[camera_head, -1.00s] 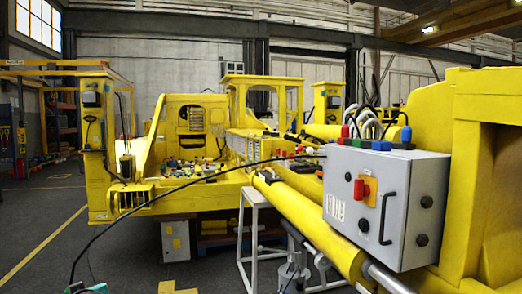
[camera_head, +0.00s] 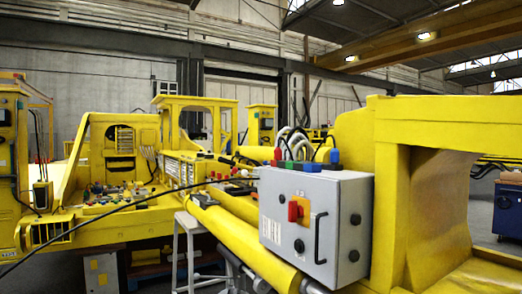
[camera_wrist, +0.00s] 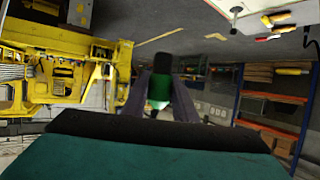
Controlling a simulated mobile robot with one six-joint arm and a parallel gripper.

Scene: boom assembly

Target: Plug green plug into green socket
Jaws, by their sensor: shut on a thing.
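In the wrist view my gripper (camera_wrist: 160,95) is shut on the green plug (camera_wrist: 157,90), which has a black end and sits between the two grey fingers. A wide dark and teal shape fills the bottom of that view. My gripper does not show in the head view. There, a grey control box (camera_head: 340,215) carries a row of coloured connectors on its top edge. The green socket (camera_head: 298,165) appears to be in that row, between red and blue pieces; its opening is not visible. The plug is apart from the box in these views.
A thin black cable (camera_head: 130,207) runs from the lower left towards the box. Pale looped cables (camera_head: 296,142) and a blue connector (camera_head: 334,156) stand above the box. Yellow boom parts (camera_head: 240,235) lie around and under it. A white stand (camera_head: 188,235) is left of it.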

